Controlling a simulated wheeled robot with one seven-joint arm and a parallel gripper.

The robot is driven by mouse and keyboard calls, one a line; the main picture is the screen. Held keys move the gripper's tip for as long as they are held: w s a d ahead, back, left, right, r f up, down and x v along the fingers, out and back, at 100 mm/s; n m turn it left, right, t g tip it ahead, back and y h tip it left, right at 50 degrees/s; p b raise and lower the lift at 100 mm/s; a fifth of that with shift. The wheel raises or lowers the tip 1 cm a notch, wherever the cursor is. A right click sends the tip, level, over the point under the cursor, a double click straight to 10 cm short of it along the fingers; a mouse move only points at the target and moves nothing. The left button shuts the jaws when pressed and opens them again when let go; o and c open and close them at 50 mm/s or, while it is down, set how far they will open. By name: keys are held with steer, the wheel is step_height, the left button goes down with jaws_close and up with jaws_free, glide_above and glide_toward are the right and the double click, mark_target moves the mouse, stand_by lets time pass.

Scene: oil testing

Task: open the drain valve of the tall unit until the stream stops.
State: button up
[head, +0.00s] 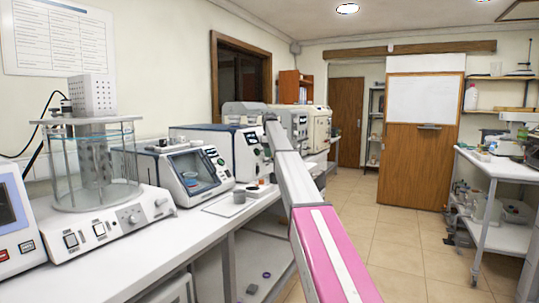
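Several bench-top units stand in a row along the white bench on the left in the head view. The one with a tall perforated metal column (93,95) inside a clear glass cylinder is the tallest nearby. Farther along stands a taller white-and-blue unit (247,155) with a dark display. I cannot tell which one is the tall unit, and I make out no drain valve or stream. My arm reaches forward from the lower right, and its far end is in front of the farther units. My gripper is too small and covered there to read its fingers.
A white-and-blue unit with a sloped window (193,172) stands between them. A small grey cup (239,196) is on the white bench (120,265). A white cart (500,168) stands at the right. The tiled floor (415,250) between is clear.

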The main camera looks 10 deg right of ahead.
steer(key=shift+o, duration=0.9)
steer(key=shift+r, duration=0.15)
step_height(320, 180, up, 10)
steer(key=shift+r, duration=0.25)
steer(key=shift+s, duration=0.1)
